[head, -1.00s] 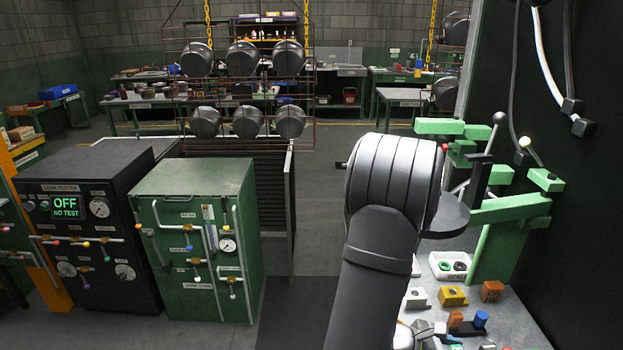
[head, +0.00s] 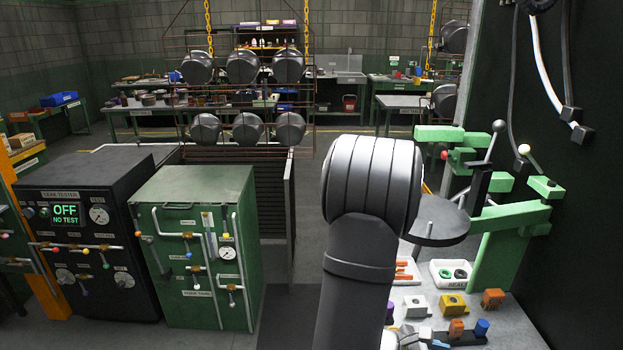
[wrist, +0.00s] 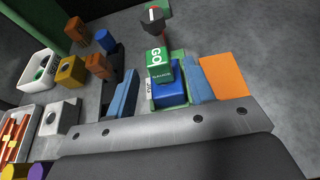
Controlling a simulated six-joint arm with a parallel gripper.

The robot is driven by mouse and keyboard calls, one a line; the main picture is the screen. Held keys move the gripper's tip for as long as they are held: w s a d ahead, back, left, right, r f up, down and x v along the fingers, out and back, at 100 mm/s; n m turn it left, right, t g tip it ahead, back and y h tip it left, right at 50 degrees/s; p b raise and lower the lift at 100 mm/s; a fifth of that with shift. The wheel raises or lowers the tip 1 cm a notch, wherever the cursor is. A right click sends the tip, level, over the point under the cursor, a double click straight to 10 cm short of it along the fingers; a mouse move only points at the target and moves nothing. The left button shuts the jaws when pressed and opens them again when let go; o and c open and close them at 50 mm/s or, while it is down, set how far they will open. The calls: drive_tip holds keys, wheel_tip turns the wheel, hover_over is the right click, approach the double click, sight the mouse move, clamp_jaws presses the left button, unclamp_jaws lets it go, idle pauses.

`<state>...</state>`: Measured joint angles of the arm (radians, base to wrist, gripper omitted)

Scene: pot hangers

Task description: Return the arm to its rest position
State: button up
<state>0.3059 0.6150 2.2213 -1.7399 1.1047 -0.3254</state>
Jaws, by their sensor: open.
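My arm (head: 372,200) stands in the middle right of the head view, its thick ribbed grey joint on top and a dark link running down to the bottom edge. My gripper (wrist: 162,72) shows in the wrist view as two blue fingers set apart, one on each side, reaching out past a grey bolted bar. It is open. A green block marked GO (wrist: 160,66) and a blue block (wrist: 170,94) show between and below the fingers. I see no grip on either. In the head view the gripper itself is hidden or out of frame.
A grey workbench holds a white seal tray (head: 455,273), a yellow block (head: 453,305) and several small parts. A green clamp frame (head: 500,225) with levers stands close right of my arm. A green cabinet (head: 200,250) and a black leak tester (head: 90,240) stand left. An orange plate (wrist: 224,77) lies right.

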drive_tip(key=v, duration=1.2)
drive_tip(key=x, duration=1.7)
drive_tip(key=shift+d+f, duration=0.1)
drive_tip(key=shift+d, duration=0.2)
drive_tip(key=shift+a+r, duration=0.2)
drive_tip(key=shift+r, duration=1.7)
